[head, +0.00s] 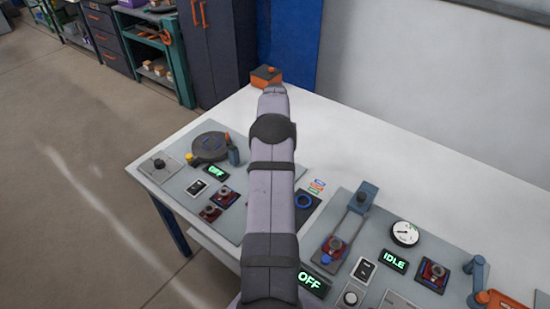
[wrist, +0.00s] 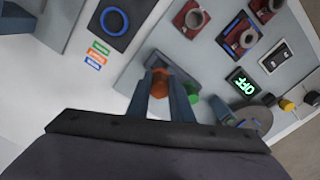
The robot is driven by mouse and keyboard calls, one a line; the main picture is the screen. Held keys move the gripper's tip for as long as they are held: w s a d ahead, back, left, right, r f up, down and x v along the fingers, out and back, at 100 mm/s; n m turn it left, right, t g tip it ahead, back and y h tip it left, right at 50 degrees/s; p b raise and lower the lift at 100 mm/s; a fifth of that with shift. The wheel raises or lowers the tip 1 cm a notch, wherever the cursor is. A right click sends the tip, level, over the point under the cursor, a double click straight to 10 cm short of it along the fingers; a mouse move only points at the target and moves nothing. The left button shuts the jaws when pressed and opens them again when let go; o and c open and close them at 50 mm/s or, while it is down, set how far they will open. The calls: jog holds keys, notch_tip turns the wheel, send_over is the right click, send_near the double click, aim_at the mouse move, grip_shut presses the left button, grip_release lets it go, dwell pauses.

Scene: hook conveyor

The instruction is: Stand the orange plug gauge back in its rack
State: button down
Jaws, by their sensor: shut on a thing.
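My gripper (wrist: 162,80) shows in the wrist view, its two blue-grey fingers shut on the orange plug gauge (wrist: 160,84). Only a short orange part of the gauge shows between the fingers; the rest is hidden. A green piece (wrist: 194,98) shows just right of the right finger. I cannot tell whether it belongs to the rack, and I cannot clearly make out the rack. In the head view my arm hides most of the gripper area. A small orange tip (head: 227,136) stands near a blue-grey piece (head: 233,156) left of the arm; I cannot tell what it is.
A dark round turntable (head: 210,146) and a green-lit display (head: 216,171) are on the left panel. The right panel carries a dial (head: 405,232). The white table (head: 370,150) is clear at the back right.

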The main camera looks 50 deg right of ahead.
jog(key=shift+f, duration=0.1)
jog(key=shift+f+b, duration=1.3)
jog(key=shift+f, duration=0.6)
jog(key=shift+f+b, duration=0.7)
jog(key=shift+f, duration=0.7)
dwell(1.3)
dwell(0.5)
jog(key=c, duration=1.1)
grip_release()
jog(key=shift+r, duration=0.15)
jog(key=shift+r+p, duration=2.3)
jog(key=shift+r, duration=1.1)
